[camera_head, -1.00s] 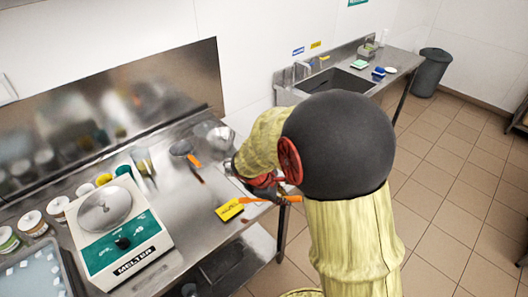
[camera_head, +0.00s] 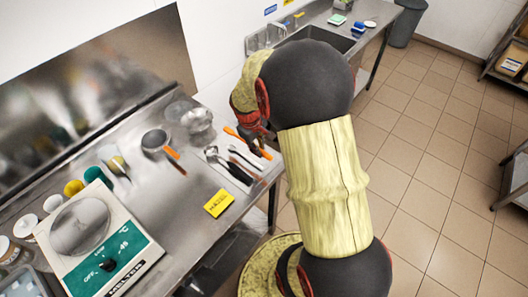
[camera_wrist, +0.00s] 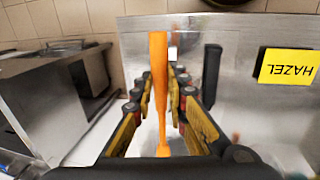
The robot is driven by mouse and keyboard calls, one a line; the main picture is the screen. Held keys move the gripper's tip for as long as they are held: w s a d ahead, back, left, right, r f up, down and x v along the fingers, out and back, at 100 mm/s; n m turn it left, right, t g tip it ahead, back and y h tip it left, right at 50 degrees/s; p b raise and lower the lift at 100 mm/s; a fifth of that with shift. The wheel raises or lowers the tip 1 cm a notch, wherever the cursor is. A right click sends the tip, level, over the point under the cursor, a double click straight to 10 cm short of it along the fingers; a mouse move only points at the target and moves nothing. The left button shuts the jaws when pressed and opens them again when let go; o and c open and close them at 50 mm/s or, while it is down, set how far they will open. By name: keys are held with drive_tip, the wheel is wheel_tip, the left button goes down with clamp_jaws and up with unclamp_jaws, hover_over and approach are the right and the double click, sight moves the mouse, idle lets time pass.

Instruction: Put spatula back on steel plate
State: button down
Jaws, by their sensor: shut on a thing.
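My gripper (camera_wrist: 158,95) is shut on the orange spatula (camera_wrist: 159,50), which runs lengthwise between the fingers in the wrist view. In the head view the spatula (camera_head: 247,142) shows as a thin orange strip beside my gripper (camera_head: 258,137), over the right end of the steel counter. The steel plate (camera_head: 214,143) appears as a pale flat piece below and left of the gripper, with dark-handled utensils (camera_head: 232,166) on or beside it. I cannot tell whether the spatula touches the plate. A dark handle (camera_wrist: 212,75) lies to the right of the spatula in the wrist view.
A yellow label (camera_head: 218,203), reading HAZEL in the wrist view (camera_wrist: 289,66), lies on the counter. A pan with an orange handle (camera_head: 155,140), a glass bowl (camera_head: 197,118) and a melter (camera_head: 90,240) stand to the left. A sink (camera_head: 318,39) is behind.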

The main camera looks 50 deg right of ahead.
drive_tip(key=d+f, duration=0.1)
drive_tip(key=f, duration=0.1)
drive_tip(key=w+d+f, duration=0.1)
drive_tip(key=d+f, duration=0.1)
drive_tip(key=d+f+b, duration=0.1)
drive_tip(key=d+f, duration=0.1)
drive_tip(key=shift+w+d+f, duration=0.1)
drive_tip(key=shift+w, duration=0.2)
wheel_tip(320, 180, down, 3)
drive_tip(key=shift+w+f+b, duration=0.1)
drive_tip(key=shift+b, duration=0.2)
drive_tip(key=c, duration=1.8)
unclamp_jaws()
drive_tip(key=shift+o, duration=0.2)
